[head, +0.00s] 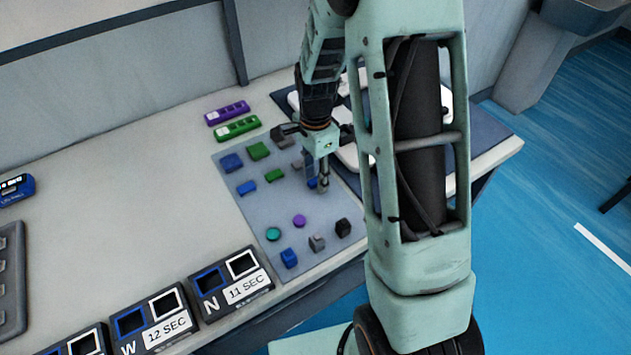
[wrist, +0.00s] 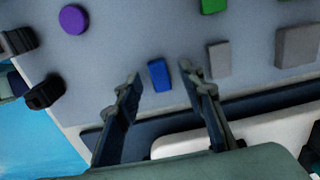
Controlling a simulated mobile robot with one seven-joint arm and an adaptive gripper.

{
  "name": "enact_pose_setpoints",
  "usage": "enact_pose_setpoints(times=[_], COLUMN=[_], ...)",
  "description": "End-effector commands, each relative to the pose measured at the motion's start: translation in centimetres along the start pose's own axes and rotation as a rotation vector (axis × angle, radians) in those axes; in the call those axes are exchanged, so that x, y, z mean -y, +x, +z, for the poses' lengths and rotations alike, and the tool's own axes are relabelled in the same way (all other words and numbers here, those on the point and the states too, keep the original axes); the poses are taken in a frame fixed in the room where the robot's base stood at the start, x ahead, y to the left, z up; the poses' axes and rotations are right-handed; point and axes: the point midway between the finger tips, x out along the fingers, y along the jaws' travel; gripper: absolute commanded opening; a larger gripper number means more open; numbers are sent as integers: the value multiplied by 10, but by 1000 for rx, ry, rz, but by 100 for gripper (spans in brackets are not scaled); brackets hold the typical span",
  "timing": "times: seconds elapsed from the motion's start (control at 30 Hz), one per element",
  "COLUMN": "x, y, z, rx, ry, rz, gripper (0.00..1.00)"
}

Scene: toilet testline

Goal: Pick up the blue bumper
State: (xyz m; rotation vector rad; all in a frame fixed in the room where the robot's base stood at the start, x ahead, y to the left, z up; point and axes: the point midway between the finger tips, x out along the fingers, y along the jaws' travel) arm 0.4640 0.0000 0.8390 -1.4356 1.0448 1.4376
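A small blue bumper (wrist: 159,75) lies on the grey mat (wrist: 110,52) in the wrist view. My gripper (wrist: 159,77) is open, with one finger on each side of this piece and a gap on both sides. In the head view my gripper (head: 322,187) points down over the right part of the mat (head: 262,213). A bit of the blue bumper (head: 312,183) shows beside the fingers there; the rest is hidden. Other blue pieces lie on the mat: a block (head: 231,162), a flat piece (head: 246,187) and a block (head: 289,258).
Near the bumper are a grey piece (wrist: 219,58), a green piece (wrist: 213,5) and a purple disc (wrist: 72,19). Black and grey blocks stand near the mat's edge. A dark tray with white parts (wrist: 240,130) lies behind my gripper. Labelled boxes (head: 232,283) line the table front.

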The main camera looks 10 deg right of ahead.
Motion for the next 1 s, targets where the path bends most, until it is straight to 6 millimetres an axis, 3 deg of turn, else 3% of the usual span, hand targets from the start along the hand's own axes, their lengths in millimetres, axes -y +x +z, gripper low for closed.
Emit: enact_pose_setpoints(times=[0.23, 0.53, 1.0], x=[0, 0, 1], y=[2, 2, -8], z=[0, 0, 0], rx=[0, 0, -1], ry=[0, 0, -1], rz=[-1, -1, -3], gripper=[36, 4, 4])
